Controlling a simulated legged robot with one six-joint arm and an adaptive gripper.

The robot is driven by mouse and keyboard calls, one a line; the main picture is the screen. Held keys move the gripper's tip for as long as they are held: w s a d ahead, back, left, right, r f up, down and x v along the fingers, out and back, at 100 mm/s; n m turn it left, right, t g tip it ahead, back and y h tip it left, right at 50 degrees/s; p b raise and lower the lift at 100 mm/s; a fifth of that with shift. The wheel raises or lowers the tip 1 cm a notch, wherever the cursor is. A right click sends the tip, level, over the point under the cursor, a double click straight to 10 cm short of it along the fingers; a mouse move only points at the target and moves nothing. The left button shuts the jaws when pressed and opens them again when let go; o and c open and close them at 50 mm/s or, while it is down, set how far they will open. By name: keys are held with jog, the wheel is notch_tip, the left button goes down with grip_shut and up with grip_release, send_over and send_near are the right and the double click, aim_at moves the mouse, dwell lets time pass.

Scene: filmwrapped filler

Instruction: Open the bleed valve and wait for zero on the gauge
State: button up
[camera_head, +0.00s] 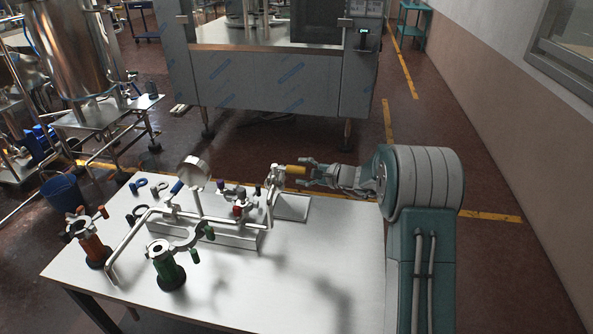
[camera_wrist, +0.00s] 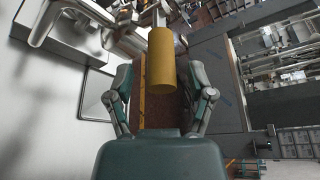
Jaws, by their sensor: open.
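A pipe rig (camera_head: 215,222) stands on the white table. A round gauge-like disc (camera_head: 195,170) rises from it; I cannot read its face from here. A blue handle (camera_head: 177,187) and a small red part (camera_head: 238,211) sit on the pipework. I cannot tell which part is the bleed valve. A yellow cylinder (camera_head: 296,171) sticks out sideways from an upright metal fitting at the rig's right end. My gripper (camera_head: 309,171) is open at that cylinder. In the wrist view the yellow cylinder (camera_wrist: 161,62) lies between the spread fingers of my gripper (camera_wrist: 158,80), with gaps on both sides.
Blue and dark rings (camera_head: 138,185) lie at the back left. The table's front right (camera_head: 320,270) is clear. A large steel machine (camera_head: 270,80) stands behind.

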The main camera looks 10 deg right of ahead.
jog(key=shift+x, duration=1.1)
grip_shut()
